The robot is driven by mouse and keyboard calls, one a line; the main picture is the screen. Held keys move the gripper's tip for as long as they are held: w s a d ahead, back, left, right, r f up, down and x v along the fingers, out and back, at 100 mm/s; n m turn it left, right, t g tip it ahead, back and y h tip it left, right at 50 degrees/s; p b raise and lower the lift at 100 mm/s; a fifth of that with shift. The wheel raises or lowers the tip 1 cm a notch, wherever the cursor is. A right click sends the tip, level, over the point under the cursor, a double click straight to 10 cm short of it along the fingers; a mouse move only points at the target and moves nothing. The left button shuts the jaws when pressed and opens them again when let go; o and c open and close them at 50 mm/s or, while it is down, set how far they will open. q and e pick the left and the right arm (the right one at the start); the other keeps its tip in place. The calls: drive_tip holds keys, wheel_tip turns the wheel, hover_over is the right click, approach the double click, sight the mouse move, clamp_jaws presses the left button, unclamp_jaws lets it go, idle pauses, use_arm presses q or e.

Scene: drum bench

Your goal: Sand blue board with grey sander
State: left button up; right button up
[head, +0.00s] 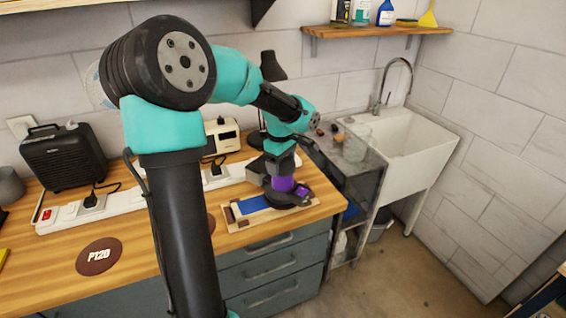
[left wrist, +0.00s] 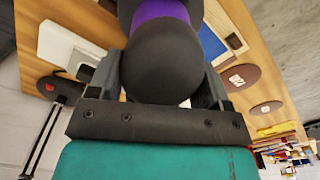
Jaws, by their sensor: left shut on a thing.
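The sander (head: 283,184) has a dark grey body with a purple band, and stands at the right end of the blue board (head: 250,204). The board lies in a light wooden frame on the bench and is partly covered by the sander. My left gripper (head: 279,164) is above the board, shut on the sander's top. In the left wrist view the sander's round dark top (left wrist: 163,62) sits between the two fingers, and a strip of the blue board (left wrist: 234,41) shows beside it. I cannot tell whether the sander's pad touches the board. My right gripper is not in view.
A brown P120 disc (head: 98,255) lies on the bench at left. A white power strip (head: 130,197) runs behind it, with a black heater-like box (head: 64,157) at the back left. A white sink (head: 408,150) stands right of the bench. My arm hides part of the bench.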

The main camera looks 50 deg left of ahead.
use_arm(q)
drive_tip(key=shift+s+a+r, duration=0.1)
drive_tip(key=shift+s+a, duration=0.15)
drive_tip(key=shift+s, duration=0.45)
drive_tip(key=shift+s+a+r, duration=0.1)
drive_tip(key=shift+s+a, duration=0.1)
drive_tip(key=shift+s, duration=0.5)
drive_tip(key=shift+s+a, duration=0.25)
drive_tip(key=shift+s, duration=0.45)
idle(0.3)
